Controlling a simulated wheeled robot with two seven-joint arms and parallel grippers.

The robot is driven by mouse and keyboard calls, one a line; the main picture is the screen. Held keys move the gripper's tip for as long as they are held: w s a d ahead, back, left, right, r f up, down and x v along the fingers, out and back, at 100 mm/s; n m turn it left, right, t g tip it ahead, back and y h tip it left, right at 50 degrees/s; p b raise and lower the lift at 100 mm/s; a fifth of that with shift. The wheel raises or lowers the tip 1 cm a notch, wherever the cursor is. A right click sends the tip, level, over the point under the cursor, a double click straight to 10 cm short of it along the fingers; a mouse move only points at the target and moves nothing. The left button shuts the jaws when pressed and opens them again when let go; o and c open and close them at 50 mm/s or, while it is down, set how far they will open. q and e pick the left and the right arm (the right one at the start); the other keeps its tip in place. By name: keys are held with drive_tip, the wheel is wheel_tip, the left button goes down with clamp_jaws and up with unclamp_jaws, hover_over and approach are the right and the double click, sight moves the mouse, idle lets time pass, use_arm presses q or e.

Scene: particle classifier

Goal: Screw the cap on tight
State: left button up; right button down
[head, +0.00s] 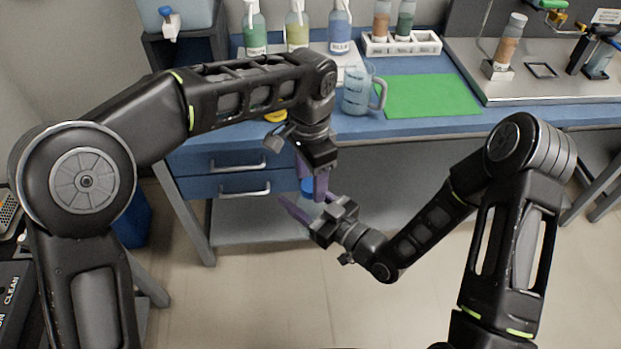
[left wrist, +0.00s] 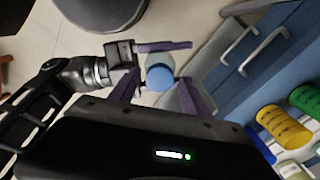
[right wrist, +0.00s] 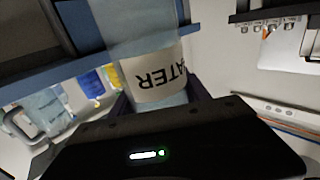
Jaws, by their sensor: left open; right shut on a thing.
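My right gripper (head: 305,204) is shut on a clear bottle, held in the air in front of the blue desk. In the right wrist view the bottle (right wrist: 155,78) has a white label reading "WATER", upside down in that picture. A blue cap (head: 307,185) sits at the bottle's top end; it also shows in the left wrist view (left wrist: 160,78). My left gripper (head: 313,180) is open above it, with its purple fingers on either side of the cap. I cannot tell whether they touch it. The bottle is mostly hidden in the head view, and the thread cannot be seen.
The blue desk (head: 430,122) with drawers (head: 240,186) stands just behind. On it are a beaker (head: 358,92), a green mat (head: 432,95), several spray bottles (head: 339,30) and a white rack (head: 400,46). The floor (head: 420,290) below my grippers is clear.

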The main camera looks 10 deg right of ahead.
use_arm(q)
wheel_tip(320, 180, up, 7)
idle(0.4)
drive_tip(key=shift+f, duration=0.1)
drive_tip(key=s+a+f+n+g+h, duration=0.1)
drive_tip(key=s+a+f+n, duration=0.15)
drive_tip(key=f, duration=0.65)
drive_tip(key=s+a+f+n+g+h, duration=0.1)
drive_tip(key=s+a+f+n, duration=0.15)
drive_tip(key=f, duration=0.55)
drive_tip(key=s+a+f+n+g+h, duration=0.1)
drive_tip(key=s+a+f+n, duration=0.15)
drive_tip(key=f, duration=0.65)
drive_tip(key=s+a+f+n+t, duration=0.2)
drive_tip(key=s+a+f+n, duration=0.1)
drive_tip(key=s+f, duration=0.3)
drive_tip(key=s+a+f+n+t+h, duration=0.1)
drive_tip(key=s+a+f+n, duration=0.2)
drive_tip(key=s+f+n, duration=0.2)
wheel_tip(320, 180, down, 3)
drive_tip(key=shift+s+a+r+t, duration=0.15)
drive_tip(key=shift+s+a+t, duration=0.2)
drive_tip(key=shift+s, duration=0.3)
